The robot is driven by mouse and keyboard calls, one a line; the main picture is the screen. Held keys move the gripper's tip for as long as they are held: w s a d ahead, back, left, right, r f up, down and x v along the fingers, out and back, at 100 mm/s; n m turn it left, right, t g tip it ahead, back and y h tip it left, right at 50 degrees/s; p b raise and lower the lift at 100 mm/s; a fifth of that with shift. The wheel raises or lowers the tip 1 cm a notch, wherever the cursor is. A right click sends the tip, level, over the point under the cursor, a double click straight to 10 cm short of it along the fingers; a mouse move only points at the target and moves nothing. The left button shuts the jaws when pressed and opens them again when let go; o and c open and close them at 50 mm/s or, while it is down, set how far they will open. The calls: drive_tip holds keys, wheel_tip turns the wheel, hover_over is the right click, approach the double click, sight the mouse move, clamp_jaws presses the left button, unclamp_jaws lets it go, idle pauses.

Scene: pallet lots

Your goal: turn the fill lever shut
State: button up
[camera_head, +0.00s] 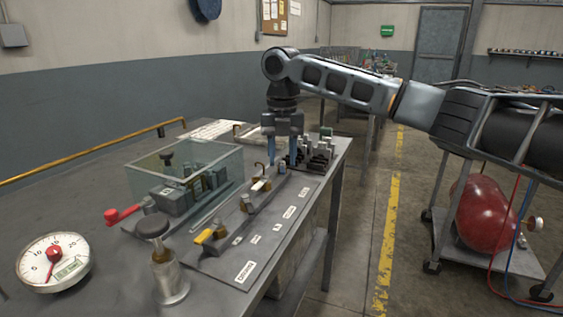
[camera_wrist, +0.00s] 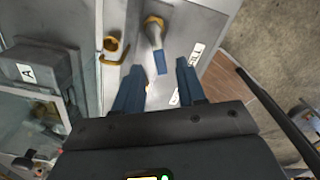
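My gripper (camera_head: 281,160) points down over the far part of a labelled grey panel (camera_head: 225,262) on the workbench. Its two blue fingers are apart and empty, as the wrist view (camera_wrist: 159,85) also shows. In the wrist view, a brass valve with a blue-tipped lever (camera_wrist: 161,62) sits ahead of and between the fingertips, with no contact visible.
A clear case (camera_head: 186,160) over a grey device stands left of the panel. A white dial gauge (camera_head: 53,262) and a dark-topped metal plunger (camera_head: 168,272) are in front. Several metal pieces (camera_head: 315,152) stand near the gripper.

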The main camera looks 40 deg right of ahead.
drive_tip(key=shift+f, duration=0.85)
drive_tip(key=shift+c, duration=0.4)
clamp_jaws()
